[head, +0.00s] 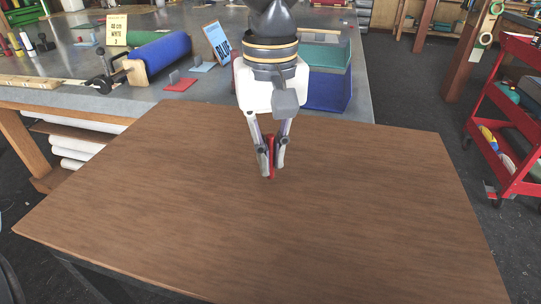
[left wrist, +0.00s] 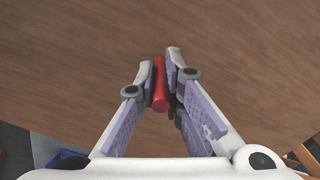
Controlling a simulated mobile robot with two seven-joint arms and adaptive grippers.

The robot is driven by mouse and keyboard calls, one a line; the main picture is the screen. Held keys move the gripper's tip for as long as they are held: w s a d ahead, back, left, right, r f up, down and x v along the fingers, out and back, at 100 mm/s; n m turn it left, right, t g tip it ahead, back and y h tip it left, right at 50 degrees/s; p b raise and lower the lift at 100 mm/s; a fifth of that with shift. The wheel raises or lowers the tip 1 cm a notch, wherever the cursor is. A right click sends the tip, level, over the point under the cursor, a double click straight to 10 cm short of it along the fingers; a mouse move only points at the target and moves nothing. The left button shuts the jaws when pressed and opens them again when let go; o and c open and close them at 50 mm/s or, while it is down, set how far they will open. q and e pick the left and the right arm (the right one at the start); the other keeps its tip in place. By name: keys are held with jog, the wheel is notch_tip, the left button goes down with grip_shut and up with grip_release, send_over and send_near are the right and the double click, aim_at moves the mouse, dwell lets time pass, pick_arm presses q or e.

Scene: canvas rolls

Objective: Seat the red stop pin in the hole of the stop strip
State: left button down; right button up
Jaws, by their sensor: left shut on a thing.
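My left gripper (head: 272,170) is shut on the red stop pin (head: 270,145), which stands roughly upright between the fingers. In the left wrist view the red pin (left wrist: 160,88) shows between the two fingertips (left wrist: 162,62), its near end uncovered. The gripper is over the brown wooden tabletop (head: 350,210); I cannot tell whether the pin's lower end touches it. A light wooden strip (head: 28,82) lies on the grey bench at the far left and may be the stop strip. I cannot make out its hole. My right gripper is out of view.
On the grey bench (head: 225,100) are a blue roll (head: 160,53) in a holder, a yellow card (head: 117,30), a blue sign (head: 217,43), small red and blue pieces, and a blue-and-green bin (head: 325,88). A red cart (head: 510,110) stands right. The brown tabletop is otherwise clear.

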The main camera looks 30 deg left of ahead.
pick_arm(q)
jog(key=shift+f, duration=0.6)
jog(key=shift+f, duration=0.15)
jog(key=c, duration=1.7)
grip_release()
notch_tip(320, 180, up, 12)
jog(key=shift+r, duration=0.15)
jog(key=shift+o, duration=0.6)
jog(key=w+a+f, duration=0.3)
jog(key=w+a, duration=0.1)
jog(key=shift+w+a+b, duration=0.3)
jog(key=shift+b, duration=0.1)
jog(key=f, duration=0.7)
jog(key=d+f, duration=0.1)
jog(key=f, duration=0.3)
jog(key=shift+f, duration=0.15)
jog(key=shift+c, duration=0.4)
